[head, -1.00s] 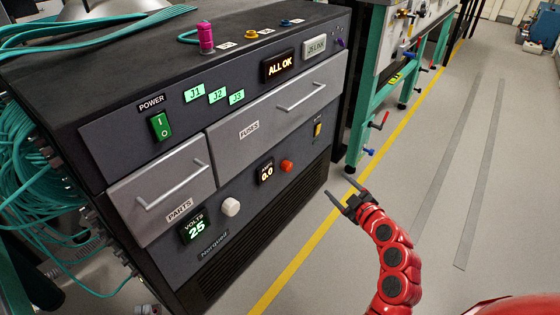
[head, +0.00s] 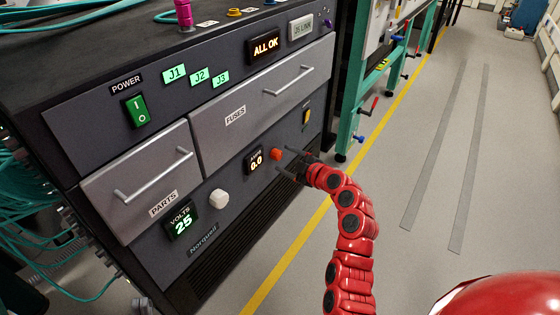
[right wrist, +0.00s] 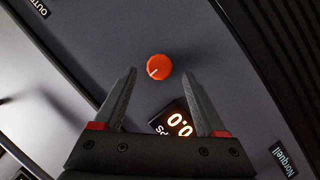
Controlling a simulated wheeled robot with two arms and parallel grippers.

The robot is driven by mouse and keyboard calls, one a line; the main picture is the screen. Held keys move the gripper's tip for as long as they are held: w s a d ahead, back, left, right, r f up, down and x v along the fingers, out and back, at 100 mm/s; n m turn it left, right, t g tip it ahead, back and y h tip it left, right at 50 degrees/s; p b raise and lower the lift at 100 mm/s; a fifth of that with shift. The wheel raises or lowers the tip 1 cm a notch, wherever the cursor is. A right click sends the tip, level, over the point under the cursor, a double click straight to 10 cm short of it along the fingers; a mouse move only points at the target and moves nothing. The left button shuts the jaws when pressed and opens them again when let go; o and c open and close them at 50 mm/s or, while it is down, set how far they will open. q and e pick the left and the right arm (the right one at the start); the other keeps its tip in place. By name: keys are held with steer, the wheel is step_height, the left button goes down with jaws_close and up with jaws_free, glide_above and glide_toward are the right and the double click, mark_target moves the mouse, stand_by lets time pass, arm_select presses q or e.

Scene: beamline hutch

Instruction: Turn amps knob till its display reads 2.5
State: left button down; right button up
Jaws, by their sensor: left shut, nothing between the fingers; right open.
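The orange-red amps knob (head: 275,154) is on the lower front panel of the dark cabinet, just right of the amps display (head: 256,161), which reads 0.0. My right gripper (head: 288,162) is open and empty, close in front of the knob. In the right wrist view the knob (right wrist: 158,67), with a white pointer line, lies ahead between the open fingertips of my gripper (right wrist: 159,74) and is not gripped. The display (right wrist: 178,120) is partly covered by a finger there. My left gripper is not in view.
A white knob (head: 219,198) and the volts display (head: 181,220), reading 25, sit left on the same panel. Drawer handles (head: 289,80) stick out above. A yellow switch (head: 306,117) is right of the amps knob. The floor (head: 400,150) to the right is clear.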

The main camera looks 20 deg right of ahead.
mark_target(279, 156)
steer(key=shift+b+x, duration=0.35)
steer(key=shift+x, duration=1.4)
jaws_close()
